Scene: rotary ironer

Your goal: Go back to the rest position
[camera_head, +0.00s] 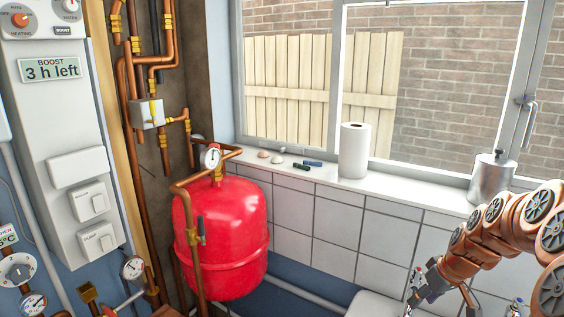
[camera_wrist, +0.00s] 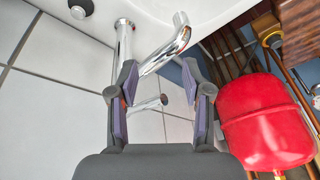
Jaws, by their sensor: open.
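My gripper (camera_wrist: 162,97) is open, with its two dark fingers apart and nothing held between them in the wrist view. A chrome spout (camera_wrist: 170,45) and a chrome pipe (camera_wrist: 123,42) show beyond and between the fingers; I cannot tell how far off they are. In the head view my copper-coloured arm reaches in from the right, and my gripper (camera_head: 424,284) is low in front of the white tiled wall, partly cut off by the arm and the bottom edge.
A red tank (camera_head: 225,236) with copper pipes stands left of my gripper; it shows at the right in the wrist view (camera_wrist: 262,122). The window sill (camera_head: 400,188) holds a paper roll (camera_head: 354,150) and a metal canister (camera_head: 491,178). A white basin (camera_wrist: 225,12) is close to the fingers.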

